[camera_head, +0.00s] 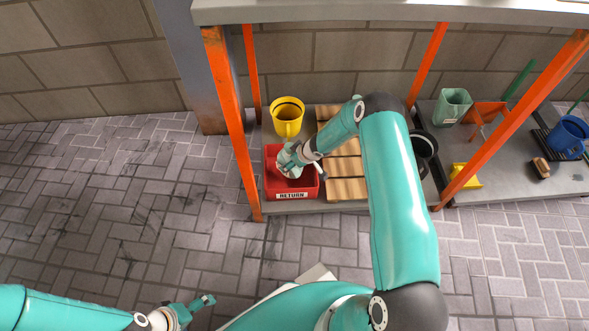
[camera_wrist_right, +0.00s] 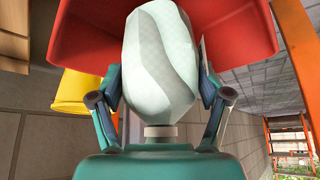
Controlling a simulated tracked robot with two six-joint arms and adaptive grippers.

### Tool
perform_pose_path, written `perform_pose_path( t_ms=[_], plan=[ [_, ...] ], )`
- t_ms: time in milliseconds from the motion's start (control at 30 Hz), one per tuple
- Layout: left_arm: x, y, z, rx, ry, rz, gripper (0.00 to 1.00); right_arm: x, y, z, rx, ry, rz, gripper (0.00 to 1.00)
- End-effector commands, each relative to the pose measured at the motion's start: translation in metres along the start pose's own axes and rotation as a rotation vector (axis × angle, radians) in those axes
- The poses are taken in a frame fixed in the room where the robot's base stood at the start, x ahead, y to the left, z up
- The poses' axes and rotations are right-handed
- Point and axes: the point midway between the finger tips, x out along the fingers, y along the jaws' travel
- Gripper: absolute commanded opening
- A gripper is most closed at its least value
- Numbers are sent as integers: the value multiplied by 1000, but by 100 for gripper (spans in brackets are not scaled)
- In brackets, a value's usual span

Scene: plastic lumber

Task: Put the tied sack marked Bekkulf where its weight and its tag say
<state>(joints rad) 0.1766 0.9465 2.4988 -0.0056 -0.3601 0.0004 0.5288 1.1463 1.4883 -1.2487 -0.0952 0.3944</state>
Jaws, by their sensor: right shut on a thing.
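A pale, faintly chequered sack with a wavy band (camera_wrist_right: 160,70) is between the two fingers of my right gripper (camera_wrist_right: 155,98), which is shut on it. In the head view my right gripper (camera_head: 290,163) is over the red bin marked RETURN (camera_head: 292,194). The sack shows there only as a pale shape, partly covered by the gripper. I cannot tell whether it touches the bin's floor. The bin's red wall also shows behind the sack in the right wrist view (camera_wrist_right: 235,40). No name or tag is readable. My left gripper (camera_head: 200,305) is low at the left, away from the shelf; its jaw gap is unclear.
A yellow bucket (camera_head: 287,120) stands behind the bin. A slatted wooden pallet (camera_head: 346,188) lies right of it, with a dark round container (camera_head: 424,146) beyond. Orange posts (camera_head: 232,120) frame the shelf. A green bin (camera_head: 452,106) and blue bucket (camera_head: 567,137) stand farther right.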

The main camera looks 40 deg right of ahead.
Motion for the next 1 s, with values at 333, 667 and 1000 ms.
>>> perform_pose_path(
  t_ms=[333, 667, 1000],
  plan=[
    [22, -8, 0, 0, 0, 0, 100, 34, 0, 19, 1, 2, 1, 8],
    [23, -8, 0, 0, 0, 0, 100, 36, 0, 20, 0, 2, 1, 8],
    [22, -8, 0, 0, 0, 0, 100, 35, 0, 21, 1, -2, 0, 100]
  ],
)
